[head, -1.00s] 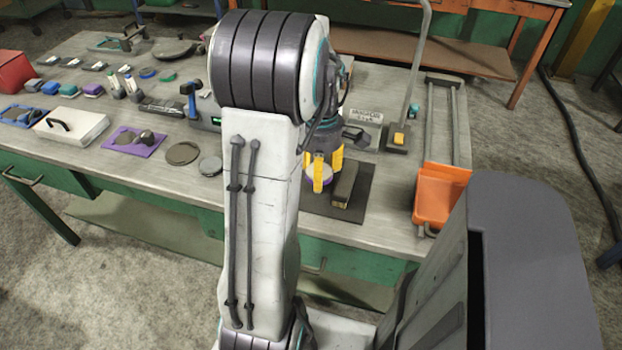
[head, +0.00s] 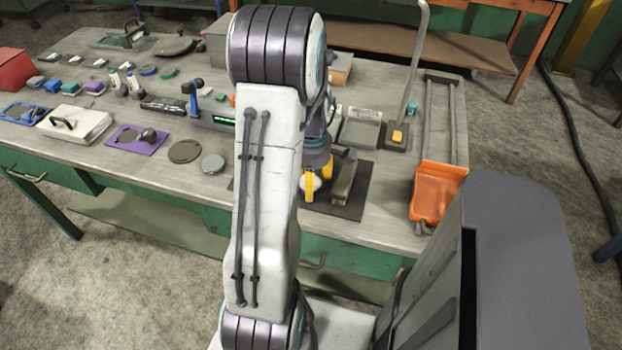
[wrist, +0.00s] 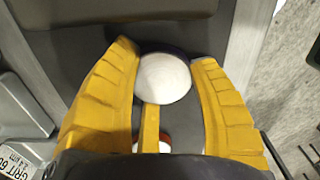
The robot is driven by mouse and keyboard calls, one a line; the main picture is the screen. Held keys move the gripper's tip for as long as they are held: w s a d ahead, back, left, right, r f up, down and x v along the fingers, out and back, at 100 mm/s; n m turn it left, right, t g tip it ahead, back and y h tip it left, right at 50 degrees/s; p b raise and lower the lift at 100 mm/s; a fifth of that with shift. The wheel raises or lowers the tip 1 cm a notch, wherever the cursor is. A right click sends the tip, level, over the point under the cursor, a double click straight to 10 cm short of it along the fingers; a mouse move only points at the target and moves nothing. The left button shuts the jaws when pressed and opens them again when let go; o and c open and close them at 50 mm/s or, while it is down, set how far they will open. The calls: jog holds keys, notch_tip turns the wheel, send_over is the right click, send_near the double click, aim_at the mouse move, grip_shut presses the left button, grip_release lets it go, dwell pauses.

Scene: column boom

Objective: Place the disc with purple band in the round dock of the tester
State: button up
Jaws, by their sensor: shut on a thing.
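My gripper (wrist: 165,85) has its yellow fingers around a round white-faced disc (wrist: 163,78) with a dark purplish edge, and is shut on it. In the head view my gripper (head: 314,183) is over the dark mat near the table's front edge, and my arm hides much of it. The purple band itself barely shows. A device with a green lit display (head: 222,121), perhaps the tester, stands left of my arm and is partly hidden by it. I cannot make out its round dock.
A dark block (head: 344,183) lies on the mat (head: 350,205) just right of my gripper. An orange scoop (head: 438,190) is at the table's right. A purple mat (head: 118,146), a grey disc (head: 213,163) and a darker disc (head: 185,151) lie to the left.

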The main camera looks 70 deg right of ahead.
jog(key=shift+f, duration=0.1)
jog(key=o, duration=1.2)
notch_tip(320, 180, up, 12)
jog(key=b, duration=0.1)
